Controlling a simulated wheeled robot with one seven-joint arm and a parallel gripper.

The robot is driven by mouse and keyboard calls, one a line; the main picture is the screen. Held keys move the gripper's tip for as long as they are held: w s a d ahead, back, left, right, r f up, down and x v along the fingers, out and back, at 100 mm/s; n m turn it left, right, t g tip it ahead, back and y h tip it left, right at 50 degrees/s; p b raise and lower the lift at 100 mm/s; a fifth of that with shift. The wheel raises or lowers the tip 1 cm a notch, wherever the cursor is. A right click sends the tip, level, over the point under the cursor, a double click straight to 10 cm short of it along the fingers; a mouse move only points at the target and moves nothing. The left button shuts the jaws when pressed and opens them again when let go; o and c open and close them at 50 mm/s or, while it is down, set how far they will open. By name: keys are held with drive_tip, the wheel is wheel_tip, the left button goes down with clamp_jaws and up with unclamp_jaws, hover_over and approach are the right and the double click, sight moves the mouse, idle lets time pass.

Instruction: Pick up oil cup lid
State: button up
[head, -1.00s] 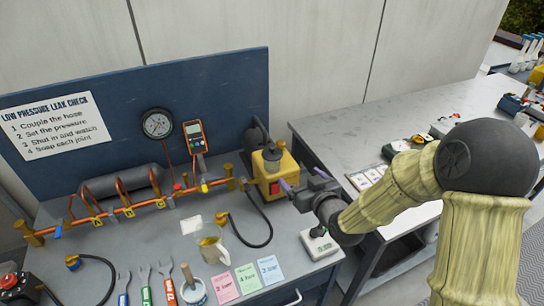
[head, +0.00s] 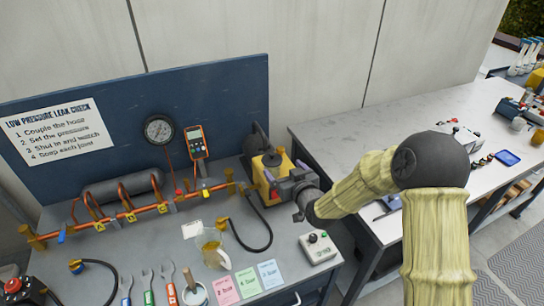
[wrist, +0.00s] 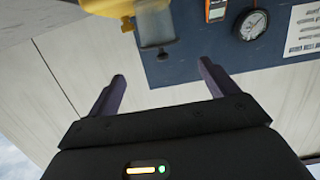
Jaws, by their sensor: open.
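My gripper (head: 285,173) is open beside the upper right part of the yellow pump (head: 261,183) in the head view. In the wrist view its two purple fingers (wrist: 162,72) stand apart with nothing between them. That view is upside down. The yellow pump (wrist: 107,6) is at its top left, with a brass fitting (wrist: 127,25) and a dark cylinder (wrist: 156,26) beyond the fingertips. A brass-coloured round part (head: 272,157) sits on top of the pump in the head view. I cannot tell for sure whether it is the oil cup lid.
A blue backboard (head: 60,165) with a gauge (head: 159,130) and an orange meter (head: 195,143) stands behind. A copper manifold (head: 130,212), a jug (head: 212,248) and a grey switch box (head: 318,247) are on the bench. A black hose (head: 262,240) curls near the pump.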

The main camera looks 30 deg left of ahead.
sight(273, 158)
drive_tip(key=shift+p+x, duration=0.5)
drive_tip(key=shift+x, duration=1.75)
drive_tip(key=shift+a, duration=0.15)
drive_tip(key=shift+p+x, duration=1.25)
drive_tip(key=shift+x, duration=1.25)
drive_tip(key=shift+s+f, duration=0.1)
drive_tip(key=shift+f, duration=0.1)
drive_tip(key=shift+c, duration=0.3)
drive_tip(key=c, duration=1)
